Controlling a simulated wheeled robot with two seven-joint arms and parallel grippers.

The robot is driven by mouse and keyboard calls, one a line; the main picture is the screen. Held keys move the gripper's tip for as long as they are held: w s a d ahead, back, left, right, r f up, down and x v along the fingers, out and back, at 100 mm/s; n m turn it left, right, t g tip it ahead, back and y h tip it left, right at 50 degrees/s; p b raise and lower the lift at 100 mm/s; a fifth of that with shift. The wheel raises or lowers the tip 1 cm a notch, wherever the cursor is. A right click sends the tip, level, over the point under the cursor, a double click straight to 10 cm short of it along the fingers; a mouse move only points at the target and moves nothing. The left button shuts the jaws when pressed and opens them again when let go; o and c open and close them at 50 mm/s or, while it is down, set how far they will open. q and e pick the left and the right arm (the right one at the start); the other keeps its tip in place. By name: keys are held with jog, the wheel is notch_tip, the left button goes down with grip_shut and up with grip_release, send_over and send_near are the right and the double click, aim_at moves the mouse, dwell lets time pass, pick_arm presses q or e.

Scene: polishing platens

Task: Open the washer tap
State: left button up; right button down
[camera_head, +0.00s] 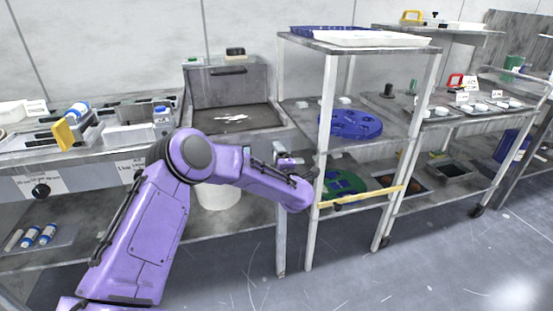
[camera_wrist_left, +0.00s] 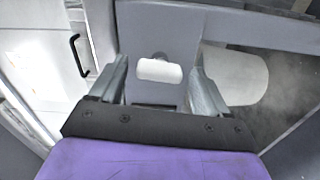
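My left gripper (camera_wrist_left: 158,78) is open in the left wrist view, one grey finger on each side of a small white rounded tap handle (camera_wrist_left: 160,70). The handle sticks out from a grey panel (camera_wrist_left: 150,25) and shows between the fingers with gaps on both sides. I cannot tell how far it is from the fingertips. In the head view my purple left arm reaches right across the washer (camera_head: 228,85), a grey basin unit with a raised back. The gripper there is small and partly hidden at the arm's end, and the tap cannot be made out. My right gripper is not in view.
A white bucket (camera_head: 220,195) stands below the basin; it also shows in the left wrist view (camera_wrist_left: 235,75). A shelf rack (camera_head: 310,235) with a blue platen (camera_head: 350,124) and a green platen (camera_head: 343,183) stands close right of the arm. Open floor lies in front.

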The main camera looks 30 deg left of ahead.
pick_arm(q)
jog(key=v, duration=1)
jog(key=shift+d, duration=0.2)
